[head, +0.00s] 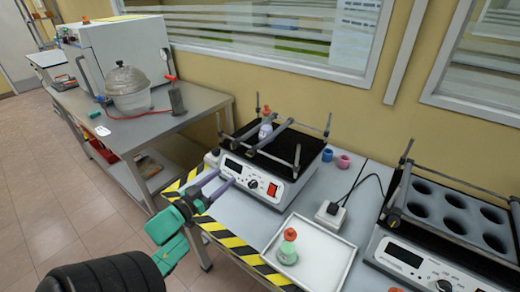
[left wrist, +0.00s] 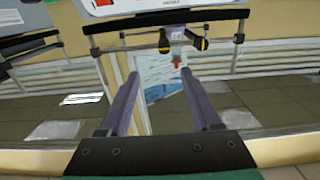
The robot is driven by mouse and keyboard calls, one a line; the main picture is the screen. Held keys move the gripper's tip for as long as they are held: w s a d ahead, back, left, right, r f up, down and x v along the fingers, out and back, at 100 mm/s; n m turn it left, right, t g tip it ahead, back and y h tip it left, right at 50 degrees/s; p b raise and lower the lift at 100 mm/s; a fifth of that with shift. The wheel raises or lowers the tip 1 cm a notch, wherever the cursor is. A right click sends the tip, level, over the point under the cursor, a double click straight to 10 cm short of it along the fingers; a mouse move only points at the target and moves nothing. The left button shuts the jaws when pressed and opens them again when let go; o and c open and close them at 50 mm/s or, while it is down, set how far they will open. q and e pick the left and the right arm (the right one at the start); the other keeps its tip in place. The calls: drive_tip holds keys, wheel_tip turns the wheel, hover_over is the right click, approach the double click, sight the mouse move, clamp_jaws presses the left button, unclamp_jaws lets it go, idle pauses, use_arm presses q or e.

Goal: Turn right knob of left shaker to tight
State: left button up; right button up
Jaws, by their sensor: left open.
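The left shaker (head: 262,192) is a white box with a dark display, small controls and a red switch on its front. Its black platform carries bars on upright posts and a flask (head: 265,131) with a red cap. My left gripper (head: 226,178) is open and empty; its purple fingers overlap the shaker's front left in the head view. In the left wrist view, two black knobs with yellow ends, a left one (left wrist: 164,42) and a right one (left wrist: 201,44), sit by a dark bar beyond the fingertips (left wrist: 160,73). Neither is between the fingers. Knob tightness cannot be told.
A white tray (head: 309,276) with a green red-capped flask (head: 287,252) lies in front. A second shaker (head: 425,263) stands at the right. A black plug and cable (head: 336,206) and small pink and blue cups (head: 344,161) are between. A striped edge (head: 236,247) borders the table.

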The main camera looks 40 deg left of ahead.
sight(248, 155)
use_arm(q)
drive_tip(key=w, duration=0.8)
drive_tip(key=w+a, duration=0.1)
drive_tip(key=w, duration=0.3)
drive_tip(key=shift+w+p, duration=0.1)
drive_tip(key=shift+p, duration=0.2)
drive_tip(key=shift+w+a, duration=0.1)
drive_tip(key=shift+w, duration=0.3)
use_arm(e)
drive_tip(key=shift+s+a+r, duration=0.25)
drive_tip(key=shift+s+r, duration=0.2)
drive_tip(key=shift+s, duration=0.25)
use_arm(q)
clamp_jaws()
use_arm(e)
drive_tip(key=shift+s, duration=0.15)
